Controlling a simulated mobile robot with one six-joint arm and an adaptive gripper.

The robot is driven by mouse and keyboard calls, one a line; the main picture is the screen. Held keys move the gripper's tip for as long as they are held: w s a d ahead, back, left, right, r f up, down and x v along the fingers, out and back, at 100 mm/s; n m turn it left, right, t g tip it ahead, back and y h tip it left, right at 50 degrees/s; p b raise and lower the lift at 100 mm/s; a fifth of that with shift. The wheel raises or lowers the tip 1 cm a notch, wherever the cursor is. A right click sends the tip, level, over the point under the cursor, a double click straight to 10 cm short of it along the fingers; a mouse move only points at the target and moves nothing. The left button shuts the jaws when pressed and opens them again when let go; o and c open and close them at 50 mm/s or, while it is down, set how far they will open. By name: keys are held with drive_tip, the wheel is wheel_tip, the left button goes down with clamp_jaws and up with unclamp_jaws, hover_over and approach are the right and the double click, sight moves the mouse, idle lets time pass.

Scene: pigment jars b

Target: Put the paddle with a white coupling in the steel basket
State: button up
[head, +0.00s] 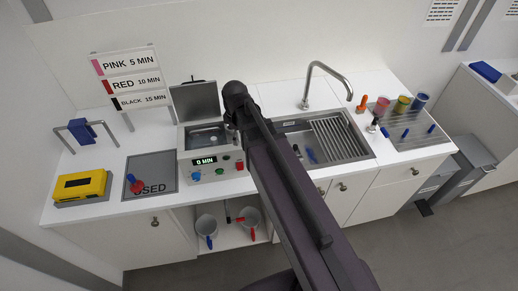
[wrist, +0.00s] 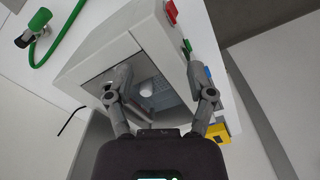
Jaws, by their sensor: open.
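My gripper (wrist: 158,72) is open, with nothing seen held between its fingers. It hangs over the opening of the white bath machine (head: 207,163), which also shows in the wrist view (wrist: 110,50). A pale rounded thing (wrist: 147,88) shows inside the opening between my fingers; I cannot tell if it is a coupling. A small dark tool with a pale part (head: 373,125) stands left of the right-hand tray; whether it has a white coupling is too small to tell. No steel basket can be made out for sure; the bath's steel inside (head: 207,135) is partly in view.
The sink (head: 358,158) with a ribbed rack and tall tap (head: 325,66) is right of my arm. A tray (head: 408,142) holds jars and blue tools. A red-blue paddle (head: 135,183) lies on the USED mat (head: 160,165), near a yellow box (head: 80,187). A green curved thing (wrist: 50,48) is beside the bath.

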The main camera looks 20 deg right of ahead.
drive_tip(key=s+d+m, duration=0.5)
drive_tip(key=s+m, duration=0.3)
drive_tip(key=m, duration=0.3)
drive_tip(key=shift+m, duration=0.3)
idle(0.7)
